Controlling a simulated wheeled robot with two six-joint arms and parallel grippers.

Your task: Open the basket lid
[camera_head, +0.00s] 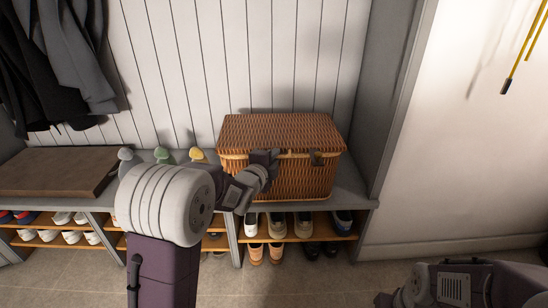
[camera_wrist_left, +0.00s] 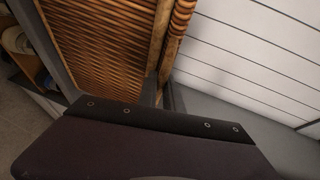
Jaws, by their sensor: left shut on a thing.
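The wicker basket (camera_head: 300,182) stands on the bench against the panelled wall. Its lid (camera_head: 280,131) looks closed, lying level on top. My left gripper (camera_head: 271,157) is at the front rim, left of that clasp, and is shut on the lid's front edge. The exact grip spot is hidden by the gripper. In the left wrist view the wicker front (camera_wrist_left: 100,40) and the pale rim bands (camera_wrist_left: 172,40) show beyond my gripper. My right arm shows at the lower right; its fingertips are not clear.
The grey bench (camera_head: 352,190) has shelves of shoes (camera_head: 277,226) below. Dark coats (camera_head: 70,60) hang at upper left. A grey side panel (camera_head: 385,90) bounds the basket's right.

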